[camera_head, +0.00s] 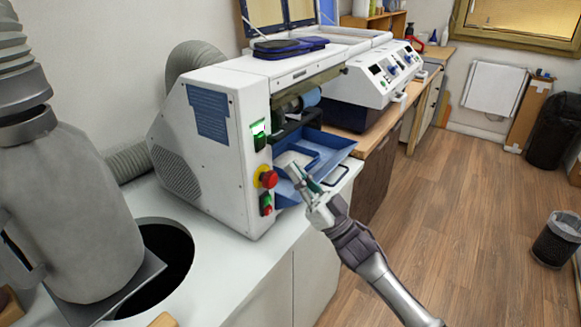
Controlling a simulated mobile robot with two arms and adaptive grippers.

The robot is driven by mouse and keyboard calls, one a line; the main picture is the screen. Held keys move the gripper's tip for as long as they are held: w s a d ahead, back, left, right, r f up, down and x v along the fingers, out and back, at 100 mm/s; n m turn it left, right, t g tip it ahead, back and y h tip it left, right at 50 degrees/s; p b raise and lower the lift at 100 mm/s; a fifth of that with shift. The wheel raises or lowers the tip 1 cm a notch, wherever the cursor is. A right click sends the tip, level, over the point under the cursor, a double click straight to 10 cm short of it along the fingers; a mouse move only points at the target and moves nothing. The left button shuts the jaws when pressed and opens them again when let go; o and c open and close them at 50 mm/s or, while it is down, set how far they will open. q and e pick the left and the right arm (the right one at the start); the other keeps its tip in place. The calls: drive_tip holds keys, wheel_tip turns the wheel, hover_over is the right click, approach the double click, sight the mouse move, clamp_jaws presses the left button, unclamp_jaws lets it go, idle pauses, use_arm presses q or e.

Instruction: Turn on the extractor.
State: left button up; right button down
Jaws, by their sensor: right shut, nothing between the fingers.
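A white machine (218,105) with a blue vented panel stands on the left counter. Flexible grey hoses lie behind and beside it. Its front edge carries a green switch (259,135), a red mushroom button (267,179) on a yellow base and a small red-and-green switch (266,204). Which control belongs to the extractor cannot be told. My right gripper (294,171) is shut and empty, just right of the red button, in front of the blue tray (340,147). Contact with the button cannot be told. My left gripper is not in view.
A large grey cylinder (75,205) with a ribbed top stands at the left, beside a round dark opening (168,252) in the counter (215,262). Another white machine (375,75) stands farther back. Wooden floor (470,210) at the right is mostly clear.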

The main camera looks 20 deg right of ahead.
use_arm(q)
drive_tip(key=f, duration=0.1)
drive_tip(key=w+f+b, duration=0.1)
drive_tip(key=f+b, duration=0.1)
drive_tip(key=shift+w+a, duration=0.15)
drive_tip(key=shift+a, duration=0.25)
use_arm(e)
wheel_tip(320, 180, down, 7)
drive_tip(key=s+d, duration=0.2)
drive_tip(key=shift+s+d+r, duration=0.15)
drive_tip(key=shift+s, duration=0.25)
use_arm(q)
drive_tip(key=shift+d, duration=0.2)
